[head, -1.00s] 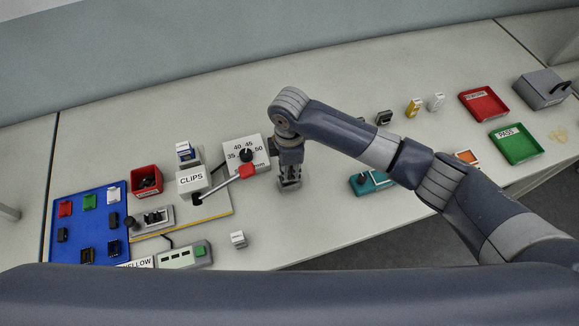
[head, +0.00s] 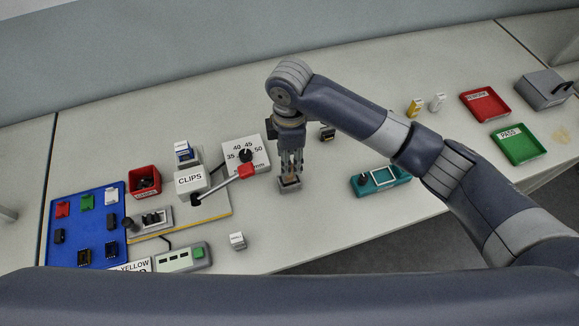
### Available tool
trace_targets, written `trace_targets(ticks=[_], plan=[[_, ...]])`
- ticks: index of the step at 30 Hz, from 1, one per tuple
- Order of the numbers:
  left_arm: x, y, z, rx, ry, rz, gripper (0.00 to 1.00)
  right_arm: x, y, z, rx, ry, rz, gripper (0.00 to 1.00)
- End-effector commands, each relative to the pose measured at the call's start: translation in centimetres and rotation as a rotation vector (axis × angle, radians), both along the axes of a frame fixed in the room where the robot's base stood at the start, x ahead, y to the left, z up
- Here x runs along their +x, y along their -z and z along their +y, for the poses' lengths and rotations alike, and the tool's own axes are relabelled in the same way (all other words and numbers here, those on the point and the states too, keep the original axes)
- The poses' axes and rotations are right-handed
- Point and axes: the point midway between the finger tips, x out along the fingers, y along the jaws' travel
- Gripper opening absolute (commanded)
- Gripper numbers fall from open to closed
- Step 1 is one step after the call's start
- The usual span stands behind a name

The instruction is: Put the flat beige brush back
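My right gripper (head: 291,177) points down just right of the dial block. Its fingertips are at a small grey block (head: 290,185) with a darker, brownish top. A thin brownish thing shows between the fingers, too small to name; I cannot tell whether the fingers are closed on it or only around it. I cannot make out the flat beige brush for certain in this view. My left gripper is not in view.
A dial block (head: 246,155), a CLIPS box (head: 191,179) and a red bin (head: 145,182) stand left of the gripper. A blue board (head: 70,237) is further left. A teal fixture (head: 381,179), red tray (head: 484,104) and green tray (head: 518,146) lie right.

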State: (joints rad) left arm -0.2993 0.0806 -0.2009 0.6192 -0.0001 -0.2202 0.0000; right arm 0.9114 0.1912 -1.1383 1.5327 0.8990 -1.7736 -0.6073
Motion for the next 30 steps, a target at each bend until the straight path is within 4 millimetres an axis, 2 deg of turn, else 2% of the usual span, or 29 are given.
trace_targets(ticks=[6,10,15,30], plan=[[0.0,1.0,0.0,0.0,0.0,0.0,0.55,0.1,-4.0,0.1,0.001,-0.001,-0.002,0.38],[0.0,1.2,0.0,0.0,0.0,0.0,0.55,0.0,-5.4,0.1,0.001,0.001,-0.001,0.38],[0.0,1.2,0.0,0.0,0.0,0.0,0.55,0.0,-5.9,0.0,0.0,0.001,0.002,0.38],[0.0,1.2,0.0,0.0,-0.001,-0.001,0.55,0.0,-5.9,0.0,0.0,0.001,0.001,0.38]])
